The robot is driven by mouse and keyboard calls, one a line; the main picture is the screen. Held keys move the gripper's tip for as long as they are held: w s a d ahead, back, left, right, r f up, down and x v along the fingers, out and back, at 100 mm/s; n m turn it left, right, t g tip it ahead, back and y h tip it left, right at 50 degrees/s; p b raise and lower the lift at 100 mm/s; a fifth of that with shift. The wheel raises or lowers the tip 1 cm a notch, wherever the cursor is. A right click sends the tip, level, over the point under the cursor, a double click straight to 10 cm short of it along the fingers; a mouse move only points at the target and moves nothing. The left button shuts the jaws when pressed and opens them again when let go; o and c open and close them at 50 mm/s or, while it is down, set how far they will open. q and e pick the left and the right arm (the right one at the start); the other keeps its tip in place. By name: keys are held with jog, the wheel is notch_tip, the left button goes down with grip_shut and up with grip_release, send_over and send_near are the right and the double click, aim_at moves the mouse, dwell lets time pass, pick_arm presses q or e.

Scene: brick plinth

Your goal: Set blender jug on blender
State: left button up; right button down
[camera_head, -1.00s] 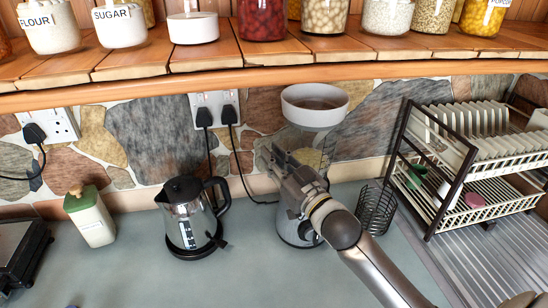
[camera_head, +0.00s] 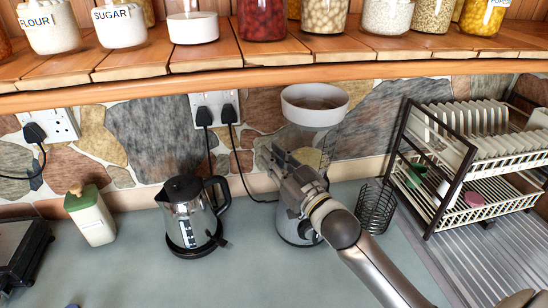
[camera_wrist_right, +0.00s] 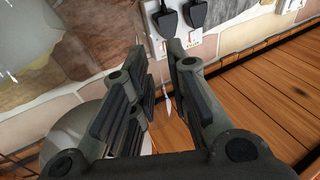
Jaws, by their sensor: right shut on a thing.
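The blender jug (camera_head: 314,117) is a see-through vessel with a wide white rim, upright at the wall behind my right arm. The blender (camera_head: 291,231) is a grey base on the counter below it, partly covered by my arm. I cannot tell whether the jug is seated on the base or just above it. My right gripper (camera_head: 272,158) is shut on the jug at its left side. In the right wrist view, the fingers (camera_wrist_right: 160,70) have a narrow gap between them; the clear part they hold is hard to make out. My left gripper is not in view.
A kettle (camera_head: 193,216) stands left of the blender, with a green-lidded container (camera_head: 91,215) farther left. A wire basket (camera_head: 376,207) and a dish rack (camera_head: 463,160) stand to the right. A wooden shelf (camera_head: 220,65) with jars runs above.

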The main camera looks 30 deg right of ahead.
jog(key=shift+f+b, duration=0.35)
jog(key=shift+b, duration=0.05)
dwell(0.4)
jog(key=c, duration=1.7)
grip_release()
jog(key=shift+s, duration=0.1)
jog(key=shift+f, duration=0.4)
jog(key=shift+v, duration=5.5)
jog(key=shift+r, duration=0.1)
